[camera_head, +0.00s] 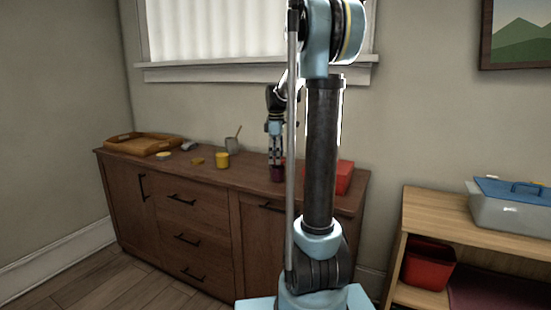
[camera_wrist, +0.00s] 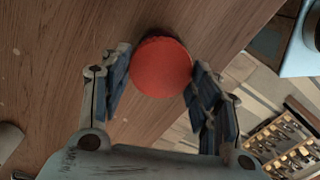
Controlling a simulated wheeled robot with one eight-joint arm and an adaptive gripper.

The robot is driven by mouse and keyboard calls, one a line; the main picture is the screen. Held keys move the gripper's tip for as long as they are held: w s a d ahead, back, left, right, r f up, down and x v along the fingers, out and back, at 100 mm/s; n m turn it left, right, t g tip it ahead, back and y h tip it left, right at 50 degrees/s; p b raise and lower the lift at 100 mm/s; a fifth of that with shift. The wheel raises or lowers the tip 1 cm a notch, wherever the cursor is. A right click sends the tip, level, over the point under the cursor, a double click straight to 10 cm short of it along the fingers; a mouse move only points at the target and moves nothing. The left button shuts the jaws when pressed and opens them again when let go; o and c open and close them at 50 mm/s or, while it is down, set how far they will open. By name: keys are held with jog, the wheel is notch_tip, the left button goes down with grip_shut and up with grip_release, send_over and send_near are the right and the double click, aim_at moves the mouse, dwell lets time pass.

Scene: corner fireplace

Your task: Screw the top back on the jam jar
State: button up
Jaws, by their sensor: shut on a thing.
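My gripper (camera_head: 275,160) points down over the wooden cabinet top in the head view. In the wrist view, its two blue-padded fingers (camera_wrist: 160,92) are on either side of a round red lid (camera_wrist: 161,67) and shut on it. A small dark purple jar (camera_head: 277,174) stands upright on the cabinet, directly under the fingertips. The lid's face hides the jar in the wrist view. Whether the lid is seated on the jar's rim or just above it cannot be told.
A red box (camera_head: 344,178) is close right of my gripper. The front left top is clear.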

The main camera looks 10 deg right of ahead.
jog(key=shift+m, duration=1.5)
jog(key=shift+m, duration=1.4)
jog(key=shift+m, duration=1.5)
jog(key=shift+m, duration=1.5)
